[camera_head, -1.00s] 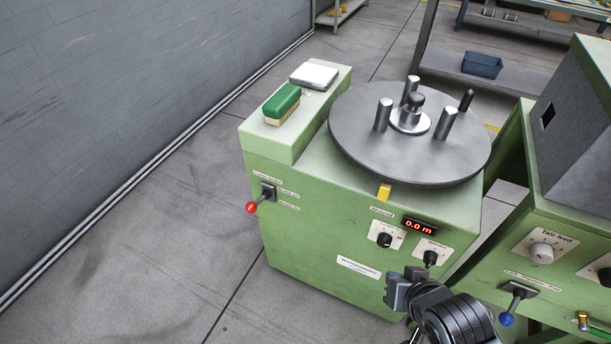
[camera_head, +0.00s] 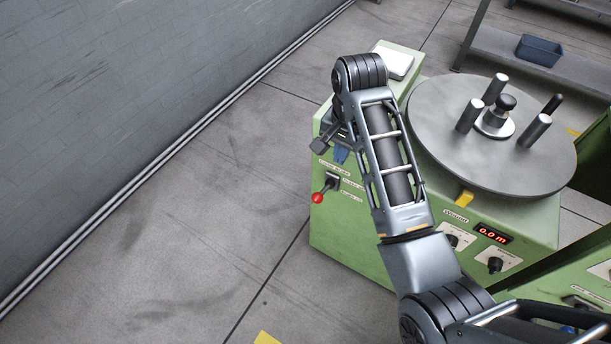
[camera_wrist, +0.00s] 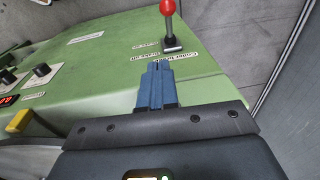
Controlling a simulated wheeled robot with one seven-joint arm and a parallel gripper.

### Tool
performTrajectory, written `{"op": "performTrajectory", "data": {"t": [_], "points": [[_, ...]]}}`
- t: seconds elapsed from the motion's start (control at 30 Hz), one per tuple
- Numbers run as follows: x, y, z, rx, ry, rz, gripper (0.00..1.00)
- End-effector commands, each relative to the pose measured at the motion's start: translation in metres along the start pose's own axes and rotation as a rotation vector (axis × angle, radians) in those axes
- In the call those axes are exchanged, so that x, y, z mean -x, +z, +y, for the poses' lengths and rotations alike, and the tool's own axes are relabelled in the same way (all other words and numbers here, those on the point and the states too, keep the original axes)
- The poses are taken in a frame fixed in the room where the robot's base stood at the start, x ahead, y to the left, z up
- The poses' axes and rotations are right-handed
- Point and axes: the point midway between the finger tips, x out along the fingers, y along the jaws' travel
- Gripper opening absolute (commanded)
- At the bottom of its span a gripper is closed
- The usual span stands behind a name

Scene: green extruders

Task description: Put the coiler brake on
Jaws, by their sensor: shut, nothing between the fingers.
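The coiler brake is a short lever with a red ball knob (camera_head: 318,197) on a dark mount at the left of the green coiler's (camera_head: 335,240) front face. In the head view the lever slants down and left, away from its mount. In the wrist view, which is upside down, the red knob (camera_wrist: 167,7) is at the top, just beyond the fingertips. My gripper (camera_head: 341,155) is above the lever, apart from it. Its blue fingers (camera_wrist: 155,75) are closed together and empty. They partly cover the lever's labels in the wrist view.
The round metal turntable (camera_head: 440,140) with upright posts sits on the coiler, right of my arm. A white scale-like box (camera_head: 393,62) lies behind my arm. Knobs and a red display (camera_head: 493,234) are on the front panel. The floor to the left is clear.

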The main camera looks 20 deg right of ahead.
Motion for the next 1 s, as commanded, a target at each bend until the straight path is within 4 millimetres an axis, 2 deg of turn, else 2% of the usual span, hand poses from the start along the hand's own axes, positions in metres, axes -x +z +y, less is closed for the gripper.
{"op": "performTrajectory", "data": {"t": [0.17,0.57,0.77,1.0], "points": [[0.010,-0.001,-0.007,-0.018,0.013,-0.025,0.00],[0.008,-0.001,-0.007,-0.018,0.014,-0.026,0.00],[-0.015,0.000,-0.006,-0.018,0.016,-0.028,0.00],[-0.062,0.001,-0.006,-0.018,0.016,-0.028,0.00]]}}
